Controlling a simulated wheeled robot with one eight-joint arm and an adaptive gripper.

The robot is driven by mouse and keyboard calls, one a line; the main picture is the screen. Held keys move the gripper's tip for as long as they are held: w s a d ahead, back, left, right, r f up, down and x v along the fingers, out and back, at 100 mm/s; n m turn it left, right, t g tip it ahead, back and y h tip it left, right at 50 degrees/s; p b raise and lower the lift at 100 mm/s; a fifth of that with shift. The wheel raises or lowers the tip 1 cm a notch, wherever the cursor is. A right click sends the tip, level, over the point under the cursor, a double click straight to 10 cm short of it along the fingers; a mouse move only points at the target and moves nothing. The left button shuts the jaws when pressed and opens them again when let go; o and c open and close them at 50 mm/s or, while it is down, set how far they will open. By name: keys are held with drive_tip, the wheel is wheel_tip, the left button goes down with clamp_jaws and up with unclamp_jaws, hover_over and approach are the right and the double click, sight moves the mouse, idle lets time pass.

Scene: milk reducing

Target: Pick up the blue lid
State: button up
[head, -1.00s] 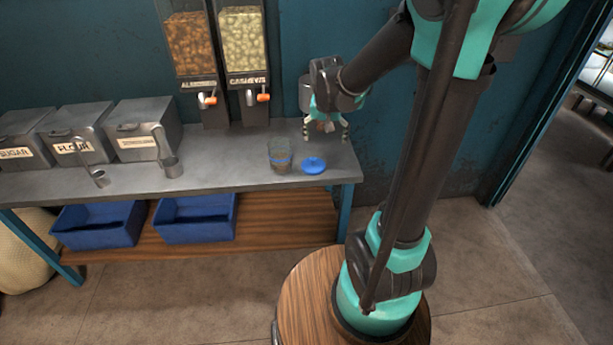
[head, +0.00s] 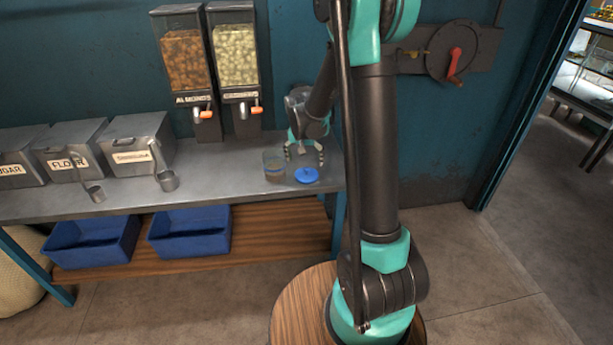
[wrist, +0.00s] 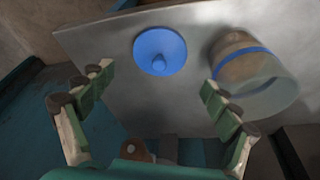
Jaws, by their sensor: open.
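The blue lid (head: 307,176) is a round disc with a small knob on top. It lies flat on the metal counter near its right end. In the wrist view the lid (wrist: 160,52) is ahead of the fingertips, between their lines and a little left of centre. My gripper (head: 304,156) is open and empty, just above and behind the lid in the head view. In the wrist view my gripper's fingers (wrist: 155,82) are spread wide, apart from the lid.
A clear jar (head: 274,167) with brown contents and a blue band stands close left of the lid. The metal counter (head: 225,181) carries bins and scoops farther left. Nut dispensers (head: 237,60) hang on the wall behind. Blue trays (head: 190,232) sit below.

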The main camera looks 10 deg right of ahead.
sight(306, 168)
drive_tip(key=shift+w+x, duration=0.15)
drive_tip(key=shift+x, duration=1.7)
drive_tip(key=shift+w+x, duration=0.2)
drive_tip(key=shift+x, duration=1.7)
drive_tip(key=shift+d+r, duration=0.1)
drive_tip(key=shift+d, duration=0.05)
drive_tip(key=c, duration=0.9)
